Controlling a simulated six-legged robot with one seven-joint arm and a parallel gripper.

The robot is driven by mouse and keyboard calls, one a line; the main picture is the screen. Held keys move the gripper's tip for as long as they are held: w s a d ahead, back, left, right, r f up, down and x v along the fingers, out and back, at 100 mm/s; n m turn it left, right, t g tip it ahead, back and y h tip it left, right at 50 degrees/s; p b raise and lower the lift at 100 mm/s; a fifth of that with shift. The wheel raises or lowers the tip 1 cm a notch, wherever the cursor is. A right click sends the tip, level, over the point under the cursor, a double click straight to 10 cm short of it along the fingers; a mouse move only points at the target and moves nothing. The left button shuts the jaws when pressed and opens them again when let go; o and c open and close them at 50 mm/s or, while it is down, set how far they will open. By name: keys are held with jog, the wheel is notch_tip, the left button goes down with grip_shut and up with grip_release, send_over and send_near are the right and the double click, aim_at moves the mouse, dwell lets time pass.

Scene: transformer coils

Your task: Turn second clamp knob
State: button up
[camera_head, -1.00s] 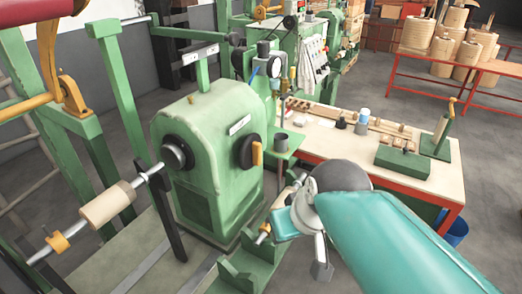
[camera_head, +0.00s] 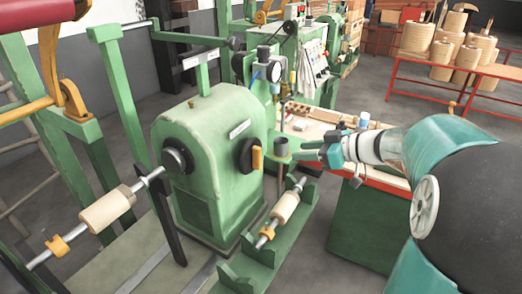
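One orange clamp (camera_head: 57,243) sits on the shaft at the far left, beside a wooden spool (camera_head: 106,208). Another orange clamp (camera_head: 266,233) is on a shorter shaft lying in a green cradle (camera_head: 268,258), beside a pale spool (camera_head: 286,207). A knob on either clamp is too small to make out clearly.
A workbench stands behind my arm.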

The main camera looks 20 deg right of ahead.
aim_at(261, 153)
jog(key=x, duration=1.3)
jog(key=shift+w+a+f, duration=0.15)
jog(key=shift+a, duration=0.1)
jog(key=shift+c, duration=0.5)
grip_shut()
